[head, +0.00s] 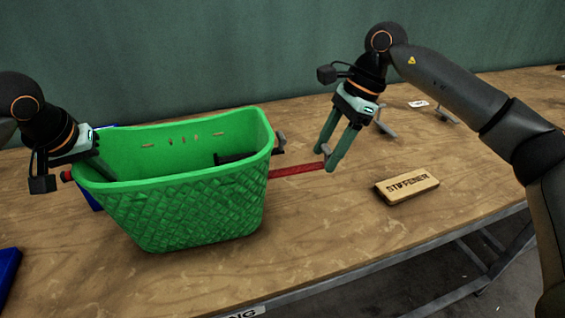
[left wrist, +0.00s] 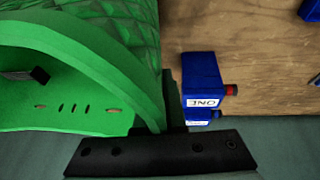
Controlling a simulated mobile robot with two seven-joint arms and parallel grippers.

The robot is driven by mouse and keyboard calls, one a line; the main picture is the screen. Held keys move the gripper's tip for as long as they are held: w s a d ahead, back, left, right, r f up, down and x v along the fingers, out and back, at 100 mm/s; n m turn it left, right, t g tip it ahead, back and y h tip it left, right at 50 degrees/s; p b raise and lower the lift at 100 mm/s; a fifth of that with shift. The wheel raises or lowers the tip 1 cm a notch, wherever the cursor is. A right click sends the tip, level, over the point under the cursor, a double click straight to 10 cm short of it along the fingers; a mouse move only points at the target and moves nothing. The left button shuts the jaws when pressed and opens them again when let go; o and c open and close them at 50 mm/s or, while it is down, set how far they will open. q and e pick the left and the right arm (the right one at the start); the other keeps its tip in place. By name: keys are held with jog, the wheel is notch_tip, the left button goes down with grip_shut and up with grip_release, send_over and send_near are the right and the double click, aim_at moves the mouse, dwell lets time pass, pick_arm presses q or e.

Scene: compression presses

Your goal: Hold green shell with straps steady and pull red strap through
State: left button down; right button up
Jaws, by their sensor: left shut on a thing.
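The green shell (head: 190,205), a tapered tub with a quilted outer wall, stands upright on the table. My left gripper (head: 95,160) is shut on its left rim; its fingertips are partly hidden. The shell's rim and wall also fill the left of the left wrist view (left wrist: 75,40). A red strap (head: 297,170) runs out from the shell's right side. My right gripper (head: 327,158) points down at the strap's outer end. Its fingers show a gap, but whether they hold the strap is unclear. A dark piece (head: 235,158) lies inside the shell.
A wooden block marked "STIFFENER" (head: 406,189) lies right of my right gripper. Blue blocks with labels (left wrist: 201,75) stand beside the shell. A blue item (head: 8,268) is at the lower left. Grey metal pieces (head: 385,128) lie behind my right gripper. The table's front is clear.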

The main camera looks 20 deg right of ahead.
pick_arm(q)
jog(key=shift+s+a+f, duration=0.1)
jog(key=shift+f, duration=0.35)
pick_arm(e)
jog(key=shift+o, duration=1.3)
pick_arm(q)
jog(key=c, duration=0.9)
grip_release()
pick_arm(e)
jog(key=v, duration=1.2)
pick_arm(q)
jog(key=shift+r, duration=0.1)
pick_arm(e)
jog(key=shift+a, duration=0.1)
